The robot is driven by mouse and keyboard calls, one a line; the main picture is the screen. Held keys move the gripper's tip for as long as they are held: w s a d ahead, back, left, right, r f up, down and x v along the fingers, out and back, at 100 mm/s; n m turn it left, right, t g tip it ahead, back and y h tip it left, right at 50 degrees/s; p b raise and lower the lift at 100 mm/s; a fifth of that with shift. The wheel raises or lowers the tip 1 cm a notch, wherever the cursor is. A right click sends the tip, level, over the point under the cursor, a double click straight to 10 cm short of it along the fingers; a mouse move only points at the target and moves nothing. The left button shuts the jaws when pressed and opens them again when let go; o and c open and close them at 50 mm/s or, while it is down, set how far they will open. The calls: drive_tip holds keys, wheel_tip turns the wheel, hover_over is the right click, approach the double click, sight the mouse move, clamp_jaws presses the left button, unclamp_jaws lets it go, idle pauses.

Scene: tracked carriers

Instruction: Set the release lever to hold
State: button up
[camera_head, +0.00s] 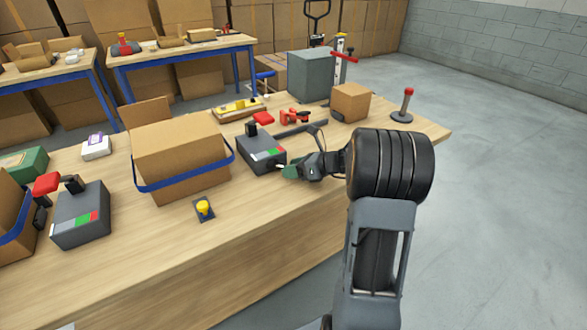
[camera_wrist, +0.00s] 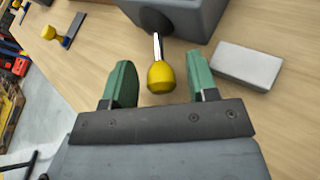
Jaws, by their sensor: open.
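A grey box (camera_head: 262,157) with a black post and red, green and white marks on its top stands on the bench. In the wrist view its side (camera_wrist: 200,12) carries a lever (camera_wrist: 160,78), a metal rod with a yellow knob coming from a round black boss. My gripper (camera_wrist: 157,87) is open, its green fingers on either side of the yellow knob with gaps on both sides. In the head view my gripper (camera_head: 286,170) is at the box's right front end; the lever is mostly hidden there. I cannot read the lever's setting.
A cardboard box with a blue band (camera_head: 180,155) stands left of the grey box. A second grey box (camera_head: 80,218) is at far left. A yellow knob on a dark plate (camera_head: 204,210) sits near the front edge. A pale block (camera_wrist: 248,66) lies close to my right finger.

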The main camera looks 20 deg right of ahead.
clamp_jaws()
idle(0.3)
